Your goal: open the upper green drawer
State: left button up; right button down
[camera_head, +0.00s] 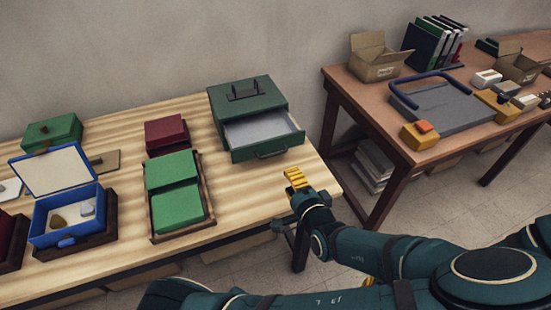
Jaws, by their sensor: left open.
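A dark green metal drawer box (248,98) with a black carrying handle on its lid stands at the right end of the light wooden table. A drawer (266,148) of it is pulled out toward the front, showing an empty pale grey inside. A dark handle sits on its front. I cannot tell whether another drawer lies below it. My left gripper (296,177), with yellow fingers, is open just in front and to the right of the drawer front, apart from it. My right gripper is not in view.
On the wooden table (120,120) are a brown tray (206,221) with green blocks, a dark red box (166,132), an open blue box (68,219) and a small green box (52,132). A brown table (353,92) with cardboard boxes and binders stands right, across a floor gap.

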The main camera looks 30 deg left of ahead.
aim_at(274, 154)
pick_arm(q)
jog(key=b+x, duration=0.3)
jog(key=x, duration=1)
jog(key=shift+w+a, duration=0.15)
jog(key=shift+a, duration=0.15)
grip_shut()
